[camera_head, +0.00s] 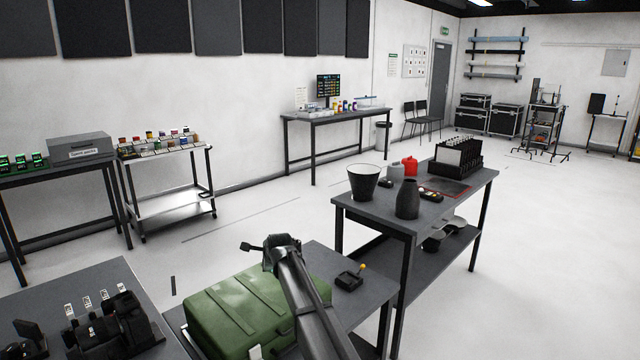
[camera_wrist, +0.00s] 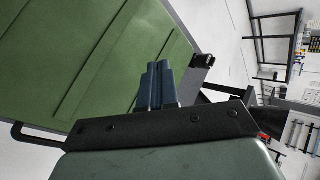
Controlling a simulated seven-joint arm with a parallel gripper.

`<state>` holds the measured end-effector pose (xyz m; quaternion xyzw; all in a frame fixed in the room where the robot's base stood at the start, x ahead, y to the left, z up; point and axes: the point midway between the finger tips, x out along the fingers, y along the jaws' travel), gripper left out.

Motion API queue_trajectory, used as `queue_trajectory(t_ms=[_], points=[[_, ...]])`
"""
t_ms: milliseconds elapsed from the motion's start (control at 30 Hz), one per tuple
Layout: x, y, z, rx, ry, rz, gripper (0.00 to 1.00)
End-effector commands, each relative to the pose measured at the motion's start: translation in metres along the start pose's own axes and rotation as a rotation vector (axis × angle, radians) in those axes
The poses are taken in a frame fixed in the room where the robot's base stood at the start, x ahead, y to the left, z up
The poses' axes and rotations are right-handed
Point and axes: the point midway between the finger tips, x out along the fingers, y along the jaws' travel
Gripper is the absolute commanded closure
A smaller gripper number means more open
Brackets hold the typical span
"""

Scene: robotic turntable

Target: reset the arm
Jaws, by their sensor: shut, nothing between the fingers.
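My arm reaches in from the bottom of the head view, over a green ribbed case (camera_head: 225,310) on a dark table. In the wrist view my gripper (camera_wrist: 158,68) shows its two blue-grey fingers pressed together with nothing between them. The case also fills the upper left of the wrist view (camera_wrist: 90,50), beyond the fingers. The fingers look apart from the case, though the exact gap is hard to judge.
A small black device with an orange knob (camera_head: 349,278) sits right of the case. A nearby table (camera_head: 410,215) bears a dark bucket (camera_head: 363,183), a dark vase (camera_head: 408,199) and a black rack (camera_head: 455,158). Black equipment (camera_head: 110,322) stands at the lower left. White floor lies open beyond.

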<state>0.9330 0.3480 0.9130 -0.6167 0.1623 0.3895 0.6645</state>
Motion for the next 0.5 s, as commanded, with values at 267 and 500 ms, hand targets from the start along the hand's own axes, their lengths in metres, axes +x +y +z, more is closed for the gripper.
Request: queue_trajectory(t_ms=[267,500], points=[[-0.005,0.017,-0.176,-0.037,0.155,-0.038,1.00],[-0.015,0.077,-0.309,-0.111,0.277,0.004,1.00]])
